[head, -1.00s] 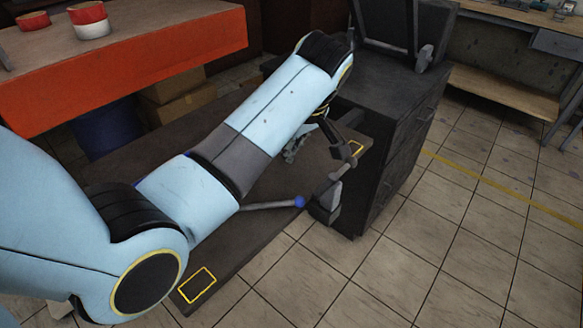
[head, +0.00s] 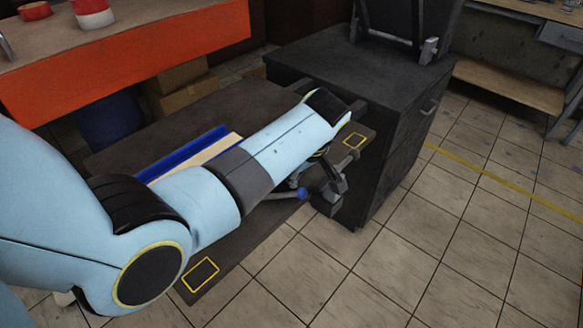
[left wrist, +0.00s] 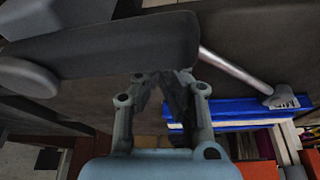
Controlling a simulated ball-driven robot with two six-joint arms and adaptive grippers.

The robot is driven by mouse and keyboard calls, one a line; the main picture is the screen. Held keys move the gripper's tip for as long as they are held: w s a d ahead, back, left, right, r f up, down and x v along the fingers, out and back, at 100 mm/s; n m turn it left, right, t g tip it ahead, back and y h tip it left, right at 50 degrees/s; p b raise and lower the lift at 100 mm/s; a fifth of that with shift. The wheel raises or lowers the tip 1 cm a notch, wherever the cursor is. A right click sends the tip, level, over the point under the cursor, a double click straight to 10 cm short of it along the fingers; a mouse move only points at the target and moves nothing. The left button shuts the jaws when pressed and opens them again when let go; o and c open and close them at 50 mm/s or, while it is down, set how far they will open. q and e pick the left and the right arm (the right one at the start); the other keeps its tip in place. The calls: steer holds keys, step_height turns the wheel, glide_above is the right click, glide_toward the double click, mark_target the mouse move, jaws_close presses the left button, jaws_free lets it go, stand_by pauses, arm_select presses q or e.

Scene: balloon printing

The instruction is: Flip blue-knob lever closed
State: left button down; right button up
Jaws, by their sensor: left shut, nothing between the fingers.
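The lever is a grey rod with a blue knob (head: 302,194) at its right end, lying low over the dark bench's front edge in the head view. My left arm covers the rod's left part. My left gripper (head: 294,182) hangs under its wrist, close above and left of the knob; I cannot tell if they touch. In the left wrist view the left gripper (left wrist: 165,78) is shut and empty. There a metal rod (left wrist: 235,66) runs to a bracket on a blue rail (left wrist: 240,108); the knob is not visible. My right gripper is out of view.
The dark bench (head: 235,255) carries blue and cream strips (head: 190,155), partly behind my arm. A dark cabinet (head: 400,150) with grey brackets (head: 337,180) stands right of the gripper. An orange-edged table (head: 130,65) is at upper left. Tiled floor at right is clear.

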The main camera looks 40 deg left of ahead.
arm_select(q)
steer(key=shift+s+d+r+m+p, duration=0.15)
steer(key=shift+s+d+m+p, duration=0.45)
steer(key=shift+p, duration=0.45)
steer(key=shift+s+d+p, duration=0.2)
steer(key=shift+d+p, duration=0.1)
steer(key=shift+d, duration=0.15)
